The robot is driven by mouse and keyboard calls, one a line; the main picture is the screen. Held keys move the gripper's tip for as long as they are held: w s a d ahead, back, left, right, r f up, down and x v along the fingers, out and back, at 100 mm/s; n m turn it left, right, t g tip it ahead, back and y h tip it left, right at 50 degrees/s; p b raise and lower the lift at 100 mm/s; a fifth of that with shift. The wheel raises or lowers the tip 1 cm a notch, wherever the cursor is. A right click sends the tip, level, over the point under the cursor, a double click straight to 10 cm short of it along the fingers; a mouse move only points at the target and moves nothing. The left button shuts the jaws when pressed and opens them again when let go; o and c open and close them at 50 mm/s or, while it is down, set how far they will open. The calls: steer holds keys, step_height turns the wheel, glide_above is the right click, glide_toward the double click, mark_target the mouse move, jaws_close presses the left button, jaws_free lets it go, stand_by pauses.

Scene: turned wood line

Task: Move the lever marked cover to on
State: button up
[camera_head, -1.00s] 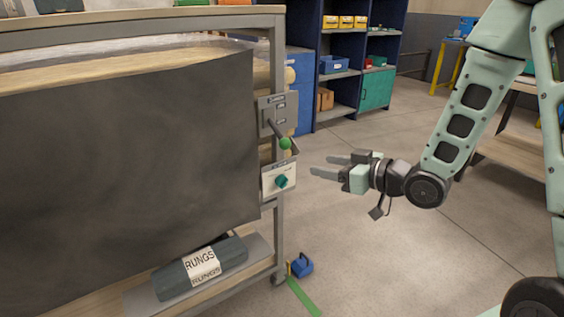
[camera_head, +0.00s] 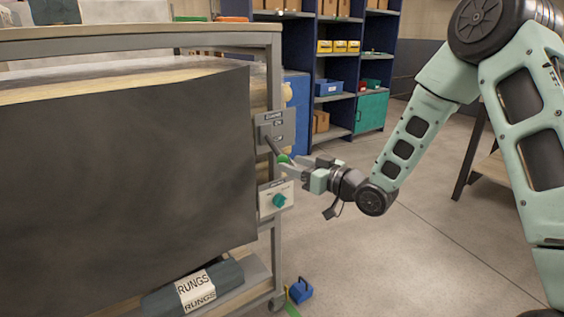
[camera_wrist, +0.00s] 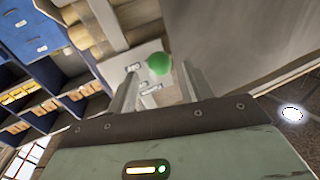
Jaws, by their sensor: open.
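The lever (camera_head: 271,145) is a dark arm with a green knob (camera_head: 283,158) on a grey plate (camera_head: 278,128) fixed to the frame's right post. It slants down to the lower right, toward the lower label. The small labels on the plate are too small to read surely. My gripper (camera_head: 296,165) is open, with its fingers at the green knob from the right. In the wrist view the knob (camera_wrist: 159,63) shows between the two fingertips (camera_wrist: 160,84); I cannot tell whether they touch it.
A white box with a teal dial (camera_head: 279,200) sits just below the lever plate. A dark sheet (camera_head: 120,170) covers the frame's front, to the left. A bundle labelled rungs (camera_head: 197,288) lies on the low shelf. A blue object (camera_head: 300,291) stands on the floor. Free floor lies right.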

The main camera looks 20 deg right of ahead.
mark_target(288, 161)
steer(key=x, duration=0.5)
jaws_close()
steer(key=shift+r, duration=0.1)
